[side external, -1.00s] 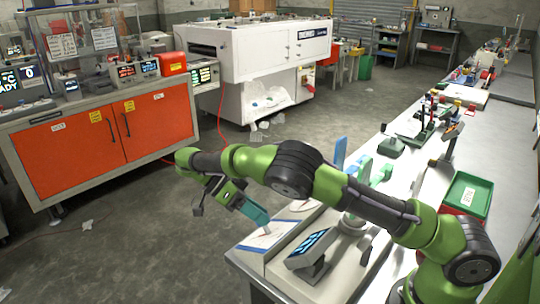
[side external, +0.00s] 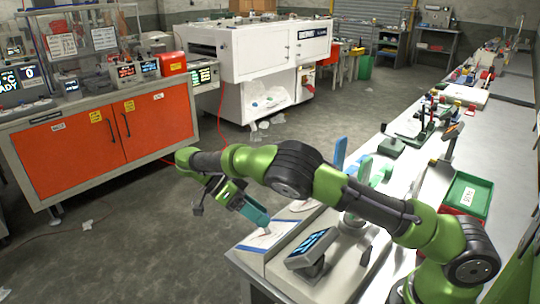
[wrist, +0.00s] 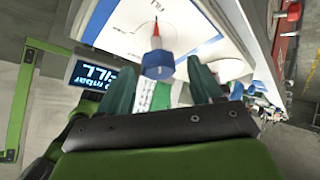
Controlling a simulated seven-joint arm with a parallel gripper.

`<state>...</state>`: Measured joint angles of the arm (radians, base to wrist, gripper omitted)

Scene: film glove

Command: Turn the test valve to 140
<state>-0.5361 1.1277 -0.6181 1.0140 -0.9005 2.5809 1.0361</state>
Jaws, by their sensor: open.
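The valve knob (wrist: 158,62) is blue with a red pointer. In the wrist view it sits just ahead of my fingertips, roughly centred between them, with its pointer towards the top of the picture. It is on a white dial panel (wrist: 120,22) with a blue border and lettering that appears upside down. The panel (side external: 250,243) also shows at the bench's near end in the side view. My gripper (wrist: 160,76) is open, its two teal fingers apart. In the side view my gripper (side external: 264,222) points down at the panel and mostly hides the knob.
A small digital display (wrist: 92,74) stands beside the panel, its mbar reading upside down in the wrist view; it (side external: 313,247) is also close to my arm in the side view. A green bin (side external: 468,194) and several tools lie farther along the bench. Open floor lies left of the bench.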

